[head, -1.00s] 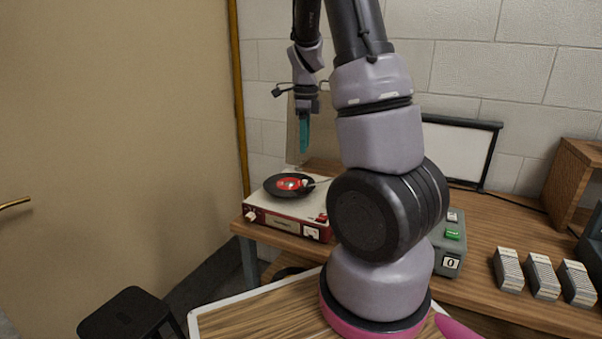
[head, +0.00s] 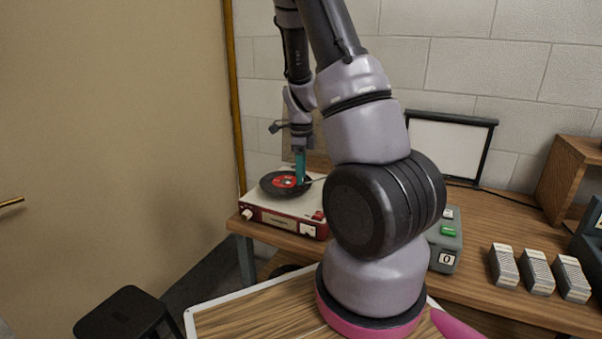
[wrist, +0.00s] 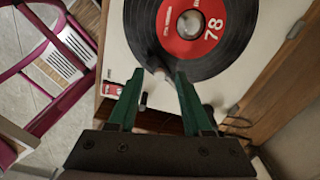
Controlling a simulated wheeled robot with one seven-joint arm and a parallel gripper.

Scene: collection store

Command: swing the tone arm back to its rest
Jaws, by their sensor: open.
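The record player (head: 291,217) is a white-topped box with a red front, standing at the left end of the wooden bench. A black record with a red label (head: 285,182) lies on it. The record also shows in the wrist view (wrist: 193,25), with "78" on its label. My gripper (head: 299,180) points down over the record's right side, and its green fingers (wrist: 157,77) are apart and empty. The tone arm (head: 318,180) shows as a thin bar at the record's right edge.
A grey box with a green button (head: 446,240) stands right of my arm. Several grey ribbed blocks (head: 537,271) and a wooden shelf unit (head: 572,184) are farther right. A framed white panel (head: 445,150) stands behind.

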